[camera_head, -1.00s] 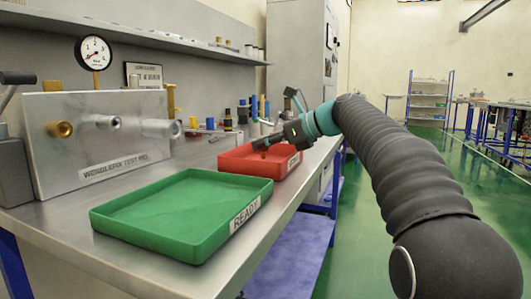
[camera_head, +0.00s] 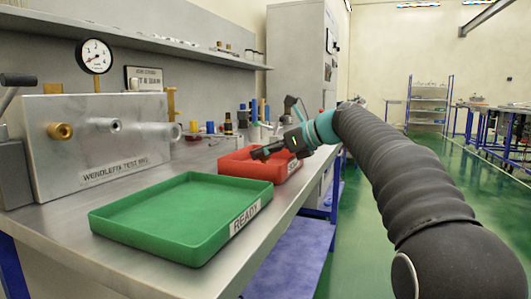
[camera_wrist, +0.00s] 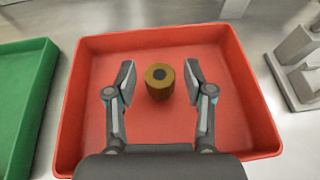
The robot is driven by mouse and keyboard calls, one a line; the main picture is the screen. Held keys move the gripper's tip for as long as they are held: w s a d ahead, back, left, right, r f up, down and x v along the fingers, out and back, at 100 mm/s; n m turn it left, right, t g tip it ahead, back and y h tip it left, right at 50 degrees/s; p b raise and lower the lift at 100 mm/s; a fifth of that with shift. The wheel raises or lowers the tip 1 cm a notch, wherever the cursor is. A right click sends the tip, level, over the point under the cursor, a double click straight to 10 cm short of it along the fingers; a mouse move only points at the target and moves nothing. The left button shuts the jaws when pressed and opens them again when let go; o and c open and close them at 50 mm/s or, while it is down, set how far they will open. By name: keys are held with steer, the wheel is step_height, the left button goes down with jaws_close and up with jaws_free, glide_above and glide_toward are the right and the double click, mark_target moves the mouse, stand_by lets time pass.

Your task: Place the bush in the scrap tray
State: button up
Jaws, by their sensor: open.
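My gripper (camera_wrist: 160,74) is open, with one finger on each side of the bush and a visible gap to both. In the head view, my gripper (camera_head: 262,153) is over the red tray (camera_head: 232,166), whose front label is partly covered by my arm. I cannot make out the bush in the head view.
A green tray (camera_head: 105,219) labelled READY lies nearer on the bench, left of the red one. A grey test rig (camera_head: 85,105) with a gauge (camera_head: 95,56) stands at the left. Bottles and small parts stand behind the red tray. A metal fixture (camera_wrist: 296,62) is right of it.

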steer(key=p+v, duration=0.1)
steer(key=v, duration=0.9)
steer(key=shift+d+r, duration=0.1)
steer(key=shift+d, duration=0.05)
steer(key=shift+v, duration=0.85)
steer(key=shift+s, duration=0.1)
